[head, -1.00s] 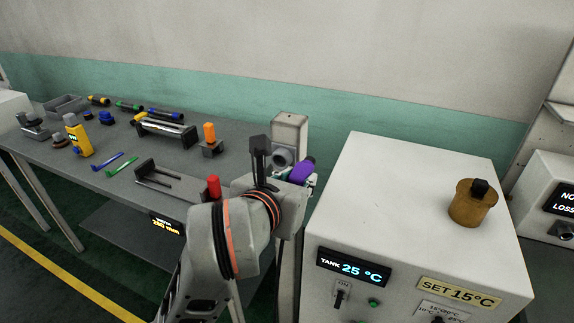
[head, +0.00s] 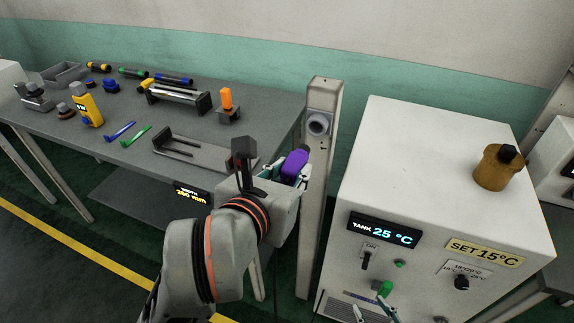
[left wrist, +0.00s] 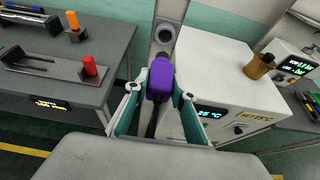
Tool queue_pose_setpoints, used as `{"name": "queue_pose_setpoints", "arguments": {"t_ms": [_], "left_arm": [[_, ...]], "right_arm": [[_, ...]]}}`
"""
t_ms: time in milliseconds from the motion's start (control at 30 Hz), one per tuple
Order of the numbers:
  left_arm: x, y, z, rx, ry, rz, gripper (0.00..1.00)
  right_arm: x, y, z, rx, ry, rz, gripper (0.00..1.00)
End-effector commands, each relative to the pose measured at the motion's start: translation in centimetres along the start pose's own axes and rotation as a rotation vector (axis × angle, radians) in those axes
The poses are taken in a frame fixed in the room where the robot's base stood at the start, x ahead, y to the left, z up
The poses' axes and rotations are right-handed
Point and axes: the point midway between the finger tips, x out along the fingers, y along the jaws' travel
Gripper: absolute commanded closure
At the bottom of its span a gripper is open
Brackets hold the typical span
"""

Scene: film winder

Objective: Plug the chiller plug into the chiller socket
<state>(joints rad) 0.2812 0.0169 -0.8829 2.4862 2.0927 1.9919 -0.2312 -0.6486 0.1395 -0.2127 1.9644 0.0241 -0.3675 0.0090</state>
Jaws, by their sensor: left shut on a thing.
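The purple chiller plug (head: 293,166) is in my left gripper (head: 290,178), beside the grey post. In the left wrist view the plug (left wrist: 161,79) stands between the two teal fingers, its dark cable running back toward the wrist. The round grey chiller socket (head: 318,124) is on the upper face of the post, above and to the right of the plug in the head view, with a visible gap. The socket also shows beyond the plug in the left wrist view (left wrist: 164,34). My right gripper (head: 370,304) shows only its fingertips, apart, at the bottom edge near the chiller front.
The white chiller cabinet (head: 420,150) stands close right of the post, with a brown jar (head: 497,167) on top and a green part (head: 385,288) low on its front. The grey workbench (head: 170,120) at left holds tools and a bracket (head: 200,155).

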Motion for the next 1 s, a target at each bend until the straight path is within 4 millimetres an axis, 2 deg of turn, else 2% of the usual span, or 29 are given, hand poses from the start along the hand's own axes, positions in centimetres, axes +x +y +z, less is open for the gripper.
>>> {"name": "queue_pose_setpoints", "arguments": {"t_ms": [367,800,1000], "left_arm": [[0.4,0.0,0.2,0.001,-0.003,0.001,0.98],[4.0,0.0,1.7,0.001,-0.003,0.001,0.98],[5.0,0.1,2.1,0.000,-0.002,0.001,0.98]], "right_arm": [[0.1,0.0,0.2,-0.001,-0.003,0.000,0.60],[0.7,-0.2,1.4,0.000,-0.007,-0.001,0.60],[0.8,-0.2,1.7,0.000,-0.008,-0.001,0.60]]}}
